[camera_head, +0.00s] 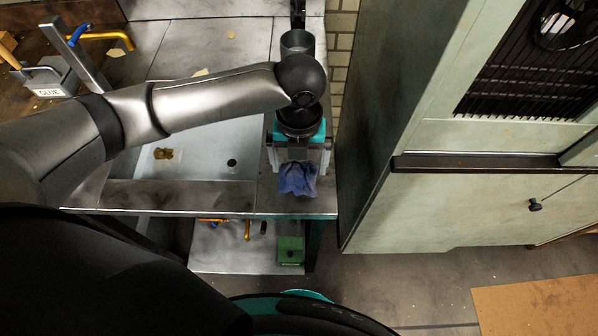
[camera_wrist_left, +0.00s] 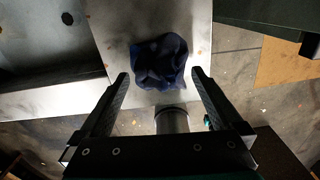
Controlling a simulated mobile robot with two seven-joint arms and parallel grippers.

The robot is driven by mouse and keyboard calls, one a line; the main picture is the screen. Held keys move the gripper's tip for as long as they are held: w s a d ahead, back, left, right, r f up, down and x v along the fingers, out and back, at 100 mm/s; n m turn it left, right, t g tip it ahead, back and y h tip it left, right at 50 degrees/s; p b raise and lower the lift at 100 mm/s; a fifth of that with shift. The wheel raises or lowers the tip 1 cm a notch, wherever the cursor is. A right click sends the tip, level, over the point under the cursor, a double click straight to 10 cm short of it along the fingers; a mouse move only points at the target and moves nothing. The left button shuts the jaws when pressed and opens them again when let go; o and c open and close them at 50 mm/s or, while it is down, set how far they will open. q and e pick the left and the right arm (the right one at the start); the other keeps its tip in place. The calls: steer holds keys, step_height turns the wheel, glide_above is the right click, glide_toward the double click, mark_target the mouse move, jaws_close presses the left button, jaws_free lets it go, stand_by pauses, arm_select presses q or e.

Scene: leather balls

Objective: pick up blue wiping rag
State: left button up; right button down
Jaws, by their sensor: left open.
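The blue wiping rag (camera_head: 298,179) lies crumpled on the metal counter's right end, close to its front edge. It also shows in the left wrist view as a dark blue heap (camera_wrist_left: 160,62). My left gripper (camera_head: 299,160) is above the counter at the rag, partly hidden under its own wrist in the head view. In the left wrist view the left gripper (camera_wrist_left: 161,84) is open, with its fingers wide apart. The rag lies beyond and between the fingertips, and nothing is held. My right gripper is not in view.
A sink basin (camera_head: 215,150) with a small brown object (camera_head: 163,154) is left of the rag. A pale green cabinet (camera_head: 440,190) stands close on the right. A lower shelf (camera_head: 232,262) holds a green box (camera_head: 290,250). A glue holder (camera_head: 48,82) stands at the far left.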

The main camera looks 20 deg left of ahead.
arm_select(q)
step_height(320, 180, down, 3)
steer(key=shift+r, duration=0.1)
steer(key=shift+c, duration=0.2)
steer(key=c, duration=1)
steer(key=shift+r, duration=0.1)
steer(key=shift+c, duration=0.2)
